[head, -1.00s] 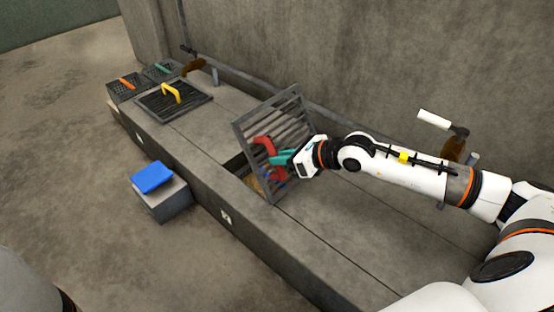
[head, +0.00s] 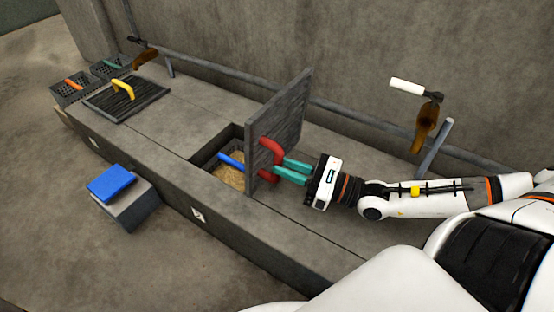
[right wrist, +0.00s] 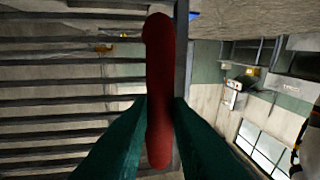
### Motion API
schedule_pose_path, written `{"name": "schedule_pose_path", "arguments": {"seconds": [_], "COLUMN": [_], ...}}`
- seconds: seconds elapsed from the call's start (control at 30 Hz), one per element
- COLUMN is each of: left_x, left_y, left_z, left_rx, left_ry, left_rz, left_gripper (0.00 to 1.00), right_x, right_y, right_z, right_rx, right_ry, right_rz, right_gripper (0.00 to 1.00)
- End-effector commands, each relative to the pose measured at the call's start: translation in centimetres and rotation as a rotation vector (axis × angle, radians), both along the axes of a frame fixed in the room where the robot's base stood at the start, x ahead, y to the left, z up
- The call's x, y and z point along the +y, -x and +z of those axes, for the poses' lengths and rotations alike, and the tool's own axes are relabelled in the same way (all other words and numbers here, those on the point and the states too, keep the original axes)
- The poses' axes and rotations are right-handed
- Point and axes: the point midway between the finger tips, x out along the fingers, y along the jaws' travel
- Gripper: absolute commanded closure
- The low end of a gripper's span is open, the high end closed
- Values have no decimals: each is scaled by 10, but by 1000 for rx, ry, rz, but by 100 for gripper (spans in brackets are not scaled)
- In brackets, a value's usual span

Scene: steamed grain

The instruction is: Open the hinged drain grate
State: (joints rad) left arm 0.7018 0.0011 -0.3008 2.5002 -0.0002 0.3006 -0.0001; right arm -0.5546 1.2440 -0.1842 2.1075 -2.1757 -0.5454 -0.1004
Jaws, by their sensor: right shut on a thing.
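The hinged drain grate (head: 283,122) stands about upright on the concrete ledge in the head view, at the right side of an open pit (head: 222,160). My right gripper (head: 284,172) has teal fingers and is shut on the red handle. In the right wrist view the red handle (right wrist: 158,90) stands between the teal fingers, with the grate's bars (right wrist: 70,100) on the left. My left gripper is not in view.
A blue handle (head: 230,160) and tan grain (head: 229,177) show in the pit. A closed grate with a yellow handle (head: 123,86) lies farther left. A blue item (head: 111,182) sits on a grey block (head: 128,207) below the ledge. A pipe runs along the wall.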

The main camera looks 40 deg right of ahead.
Motion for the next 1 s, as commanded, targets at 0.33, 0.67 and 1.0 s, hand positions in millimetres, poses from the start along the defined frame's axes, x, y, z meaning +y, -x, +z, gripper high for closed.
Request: {"name": "schedule_pose_path", "arguments": {"seconds": [0.33, 0.67, 1.0], "left_x": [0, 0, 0], "left_y": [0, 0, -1], "left_z": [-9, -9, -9], "left_rx": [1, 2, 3], "left_ry": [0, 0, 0], "left_rz": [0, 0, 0], "left_gripper": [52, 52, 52], "right_x": [-4, -4, -4], "right_y": [12, 13, 13], "right_z": [-8, -8, -8], "right_rx": [-71, -75, -75], "right_ry": [-28, -31, -31], "right_rz": [-1, -1, -1], "right_gripper": [100, 100, 60]}}
